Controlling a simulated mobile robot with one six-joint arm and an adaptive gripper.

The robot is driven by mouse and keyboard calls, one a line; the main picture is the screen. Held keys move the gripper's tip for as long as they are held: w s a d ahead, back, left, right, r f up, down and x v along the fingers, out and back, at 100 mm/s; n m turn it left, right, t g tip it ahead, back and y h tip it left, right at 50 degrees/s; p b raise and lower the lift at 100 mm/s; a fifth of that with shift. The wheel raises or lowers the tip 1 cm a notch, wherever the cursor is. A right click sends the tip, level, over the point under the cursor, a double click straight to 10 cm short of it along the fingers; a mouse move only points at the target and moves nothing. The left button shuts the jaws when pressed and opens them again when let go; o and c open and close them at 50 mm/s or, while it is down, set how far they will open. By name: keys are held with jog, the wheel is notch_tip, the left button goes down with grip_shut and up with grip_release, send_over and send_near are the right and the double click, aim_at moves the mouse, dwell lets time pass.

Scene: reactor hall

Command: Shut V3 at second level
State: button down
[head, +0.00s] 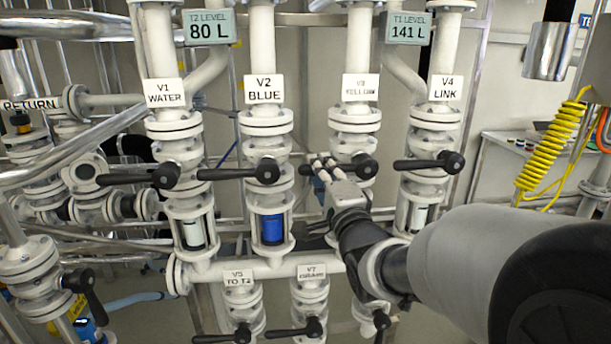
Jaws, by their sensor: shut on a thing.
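The V3 valve (354,145) is a white flanged valve under the sign "V3 YELLOW" (360,87). Its black lever (365,167) lies across the pipe and points left from its hub. My gripper (324,166) comes in from the lower right and is shut on the V3 lever, left of the hub. The fingers hide part of the lever. My gripper and arm also hide most of the sight glass below V3. The T2 level display (208,29) reads 80 L and the T1 level display (408,29) reads 141 L.
V1 (165,176), V2 (267,171) and V4 (453,162) have similar levers pointing left; V2's stands close left of my gripper. The V2 sight glass (272,229) is blue. V5 (243,334) and V7 (314,327) sit below the white manifold (262,269).

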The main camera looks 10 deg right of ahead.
jog(key=shift+r, duration=0.35)
jog(key=c, duration=1.9)
grip_release()
jog(key=o, duration=0.4)
jog(key=shift+f, duration=0.1)
jog(key=shift+o, duration=0.2)
jog(key=shift+f, duration=0.1)
jog(key=v, duration=0.7)
jog(key=shift+s, duration=0.2)
jog(key=shift+f, duration=0.1)
